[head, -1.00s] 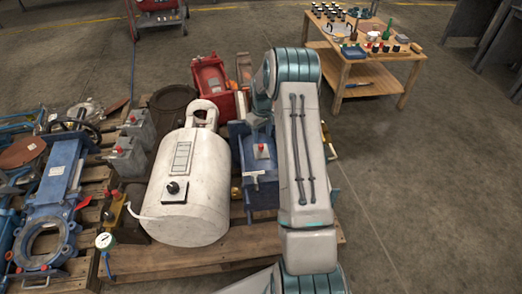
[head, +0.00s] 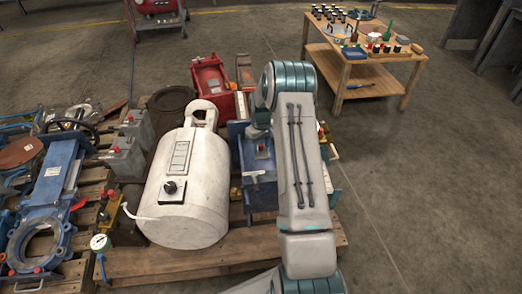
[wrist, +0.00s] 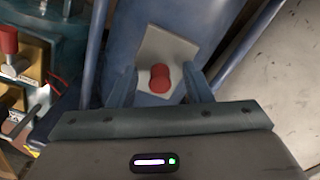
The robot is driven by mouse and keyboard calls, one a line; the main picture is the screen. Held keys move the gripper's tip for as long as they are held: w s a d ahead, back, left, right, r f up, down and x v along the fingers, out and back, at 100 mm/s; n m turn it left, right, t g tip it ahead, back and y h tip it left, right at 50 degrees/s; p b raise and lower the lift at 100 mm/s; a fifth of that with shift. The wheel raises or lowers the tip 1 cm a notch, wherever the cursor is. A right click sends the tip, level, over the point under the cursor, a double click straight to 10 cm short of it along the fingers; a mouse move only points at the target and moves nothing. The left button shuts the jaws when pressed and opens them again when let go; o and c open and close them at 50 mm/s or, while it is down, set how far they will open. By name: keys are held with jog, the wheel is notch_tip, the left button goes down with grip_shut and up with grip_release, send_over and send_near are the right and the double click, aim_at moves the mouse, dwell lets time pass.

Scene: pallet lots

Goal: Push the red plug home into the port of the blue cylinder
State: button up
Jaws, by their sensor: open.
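The red plug (wrist: 160,78) stands out from a pale square plate (wrist: 165,48) on the blue cylinder (wrist: 187,18) in the wrist view. My gripper (wrist: 160,84) is open, with one dark blue finger on each side of the plug and a gap to it on both sides. The port itself is hidden under the plug, and I cannot tell how deep the plug sits. In the head view my arm covers much of the blue equipment right of the white tank.
The white tank (head: 187,205) stands close to the left of my arm on a wooden pallet (head: 215,252). A red machine (head: 211,82) is behind it, and grey boxes and a blue valve (head: 50,190) lie left. Open floor is at right, with a wooden table (head: 358,70) at the back.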

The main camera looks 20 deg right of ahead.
aim_at(262, 145)
grip_shut()
jog(key=shift+r, duration=0.1)
jog(key=shift+r+p, duration=0.3)
jog(key=shift+r, duration=0.2)
jog(key=r+p, duration=0.1)
jog(key=r, duration=0.1)
jog(key=r+p, duration=0.1)
jog(key=shift+s+d+r, duration=0.1)
jog(key=shift+s+r, duration=0.1)
jog(key=shift+r, duration=0.2)
jog(key=s+d+r+p, duration=0.2)
jog(key=s+r, duration=0.4)
jog(key=s, duration=0.5)
jog(key=shift+d+p, duration=0.25)
jog(key=shift+p, duration=0.3)
